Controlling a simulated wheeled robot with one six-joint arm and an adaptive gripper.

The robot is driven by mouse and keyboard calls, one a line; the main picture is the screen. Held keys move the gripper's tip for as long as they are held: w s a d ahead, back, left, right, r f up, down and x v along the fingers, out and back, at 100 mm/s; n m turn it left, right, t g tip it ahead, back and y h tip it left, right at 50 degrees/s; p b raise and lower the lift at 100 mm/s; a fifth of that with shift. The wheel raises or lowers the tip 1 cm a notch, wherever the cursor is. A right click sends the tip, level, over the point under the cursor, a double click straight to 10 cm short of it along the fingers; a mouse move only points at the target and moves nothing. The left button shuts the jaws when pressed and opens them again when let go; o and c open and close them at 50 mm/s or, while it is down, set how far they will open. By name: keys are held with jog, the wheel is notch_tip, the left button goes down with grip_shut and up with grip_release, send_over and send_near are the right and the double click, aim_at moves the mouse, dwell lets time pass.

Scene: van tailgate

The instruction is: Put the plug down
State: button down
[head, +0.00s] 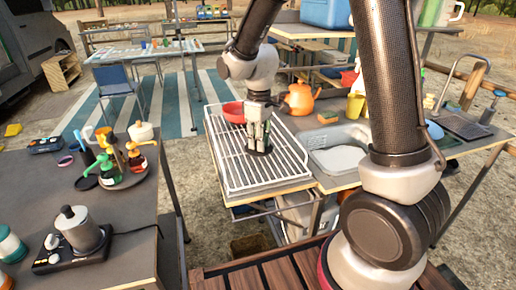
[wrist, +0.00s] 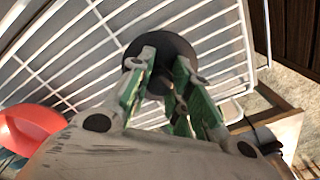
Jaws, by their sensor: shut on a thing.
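The plug (head: 265,151) is a dark round disc below my gripper (head: 258,138), over the white wire dish rack (head: 232,184). In the wrist view the black plug (wrist: 172,44) sits between the two green-padded fingertips of my gripper (wrist: 163,66), which are shut on its middle. The disc appears roughly flat above the rack's wires; I cannot tell whether it touches them. The fingers hide part of the plug.
A red bowl (head: 233,112) stands at the rack's back left, and an orange kettle (head: 299,98) stands behind. The sink basin (head: 340,158) is to the right, with a sponge (head: 327,117) at its back edge. The rack's front part is clear.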

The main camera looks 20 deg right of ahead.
jog(key=shift+f, duration=1.6)
jog(key=c, duration=1.3)
grip_release()
jog(key=shift+f, duration=0.15)
